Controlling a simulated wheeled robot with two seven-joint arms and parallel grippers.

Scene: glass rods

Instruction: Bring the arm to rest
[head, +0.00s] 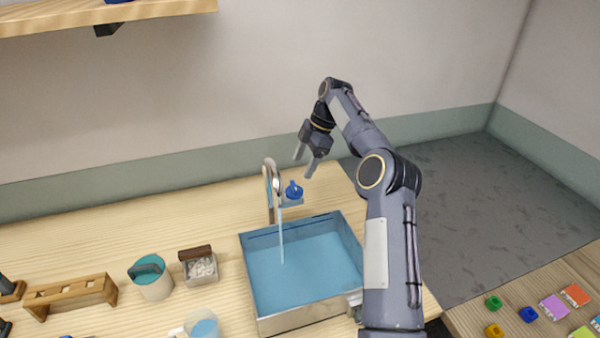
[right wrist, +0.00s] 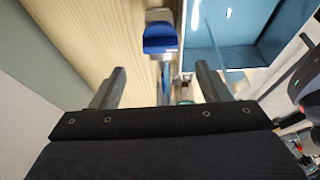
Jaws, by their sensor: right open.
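My right arm rises from the lower right of the head view and bends over to its gripper. The right gripper (head: 305,165) is open and empty, above the back of the counter near the tap. In the right wrist view its two fingers (right wrist: 160,88) stand wide apart with nothing between them. My left gripper is not seen in the head view.
A sink (head: 300,322) with blue water and a running tap (head: 269,185) with a blue knob (head: 294,191) lie close below the gripper. A wooden rack (head: 70,296), a teal-topped pot (head: 155,288) and a box of white pieces (head: 202,270) stand left. A shelf (head: 60,20) hangs upper left.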

